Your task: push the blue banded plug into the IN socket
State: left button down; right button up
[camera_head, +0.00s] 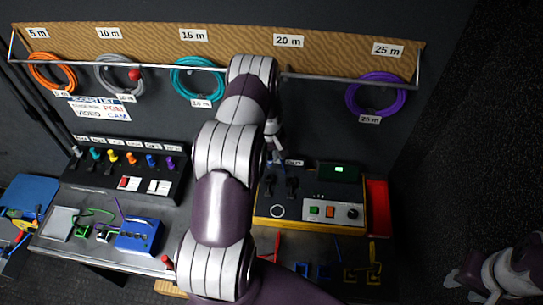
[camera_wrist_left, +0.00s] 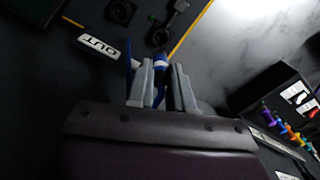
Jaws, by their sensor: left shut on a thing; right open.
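My left gripper (camera_head: 275,143) is at the back left of the yellow-edged panel box (camera_head: 300,222). In the left wrist view its fingers (camera_wrist_left: 161,88) are shut on the blue plug (camera_wrist_left: 161,65), which has a white band. In the head view my arm and fingers mostly hide the plug. A white OUT label (camera_wrist_left: 98,46) is left of the fingers. Round dark fittings (camera_wrist_left: 120,11) lie beyond the plug. I cannot make out an IN label or tell whether the plug touches a socket. My right gripper (camera_head: 463,287) is open and empty at the bottom right.
A black box with coloured plugs (camera_head: 130,165) stands left of my arm. A blue box (camera_head: 139,236) is on the bench before it. A red bin (camera_head: 377,207) adjoins the panel box. Coiled cables, such as the purple one (camera_head: 376,93), hang behind. Dark floor is free at right.

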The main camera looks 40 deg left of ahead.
aim_at(270, 166)
pick_arm(q)
jog(key=shift+f+b, duration=0.35)
jog(key=shift+b, duration=0.05)
notch_tip(270, 166, down, 5)
jog(key=b, duration=0.4)
jog(key=shift+f, duration=0.15)
jog(key=shift+b, duration=0.5)
dwell(1.0)
jog(key=shift+f+b, duration=1.1)
jog(key=shift+f, duration=0.1)
jog(key=c, duration=0.9)
grip_release()
jog(key=shift+c, duration=0.2)
